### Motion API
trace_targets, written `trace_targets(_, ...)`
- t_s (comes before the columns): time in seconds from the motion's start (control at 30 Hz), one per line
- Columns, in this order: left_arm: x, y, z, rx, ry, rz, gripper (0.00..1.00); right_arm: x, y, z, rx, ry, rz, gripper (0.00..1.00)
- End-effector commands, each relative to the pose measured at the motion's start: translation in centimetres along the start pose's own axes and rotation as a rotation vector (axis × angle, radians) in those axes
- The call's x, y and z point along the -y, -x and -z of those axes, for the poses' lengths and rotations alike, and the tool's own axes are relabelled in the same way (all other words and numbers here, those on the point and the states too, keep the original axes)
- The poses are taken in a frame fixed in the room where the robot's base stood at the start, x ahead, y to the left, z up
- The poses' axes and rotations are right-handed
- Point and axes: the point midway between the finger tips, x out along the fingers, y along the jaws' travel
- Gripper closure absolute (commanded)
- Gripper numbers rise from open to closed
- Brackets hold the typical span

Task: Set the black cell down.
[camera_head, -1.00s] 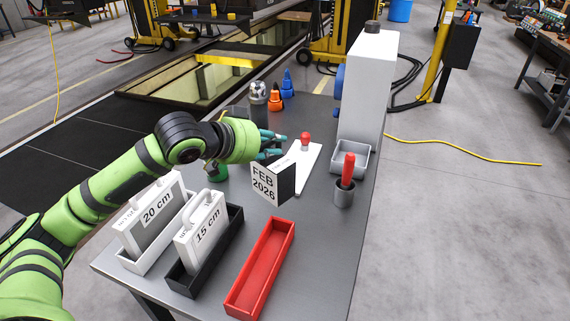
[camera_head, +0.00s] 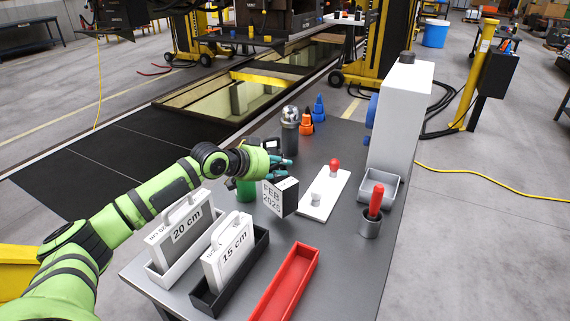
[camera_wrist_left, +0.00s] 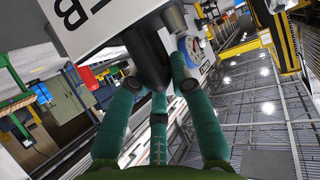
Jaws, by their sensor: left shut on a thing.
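The black cell (camera_head: 289,198) has a dark body and a white face marked FEB 2026. My left gripper (camera_head: 283,169), with teal fingers, is shut on the top of the cell, which hangs below it beside the left edge of a white plate (camera_head: 318,207). I cannot tell whether the cell touches the bench. In the left wrist view the fingers (camera_wrist_left: 158,90) close around a dark stem (camera_wrist_left: 150,62) of the cell, and part of its white label (camera_wrist_left: 85,22) shows. My right gripper is not in view.
The plate carries a red knob (camera_head: 335,166) and a small pale peg. A white box unit (camera_head: 402,115) and a grey cup with a red handle (camera_head: 371,222) stand right. Block trays and an empty red tray (camera_head: 284,287) lie in front. Bottles (camera_head: 306,124) stand behind.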

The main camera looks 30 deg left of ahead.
Motion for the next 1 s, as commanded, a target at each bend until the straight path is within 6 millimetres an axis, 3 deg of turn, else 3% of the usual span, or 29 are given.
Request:
trace_targets(0.1,0.3,-0.1,0.4,-0.016,0.0,0.002,1.0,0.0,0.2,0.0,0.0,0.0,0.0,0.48)
trace_targets(0.43,0.2,-1.7,-2.7,-0.015,0.0,0.002,1.0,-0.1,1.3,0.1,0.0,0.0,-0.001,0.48)
trace_targets(0.83,0.1,-2.0,-3.1,-0.016,-0.001,0.003,1.0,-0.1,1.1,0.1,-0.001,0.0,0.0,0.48)
trace_targets(0.87,0.0,-2.1,-3.8,-0.001,0.0,0.0,0.71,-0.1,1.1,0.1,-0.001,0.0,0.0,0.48)
trace_targets(0.9,0.0,-2.1,-3.8,-0.001,0.0,0.0,0.55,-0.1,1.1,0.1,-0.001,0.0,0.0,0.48)
trace_targets(1.0,0.0,-2.1,-3.8,0.0,0.0,0.0,0.55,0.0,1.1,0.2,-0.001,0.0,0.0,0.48)
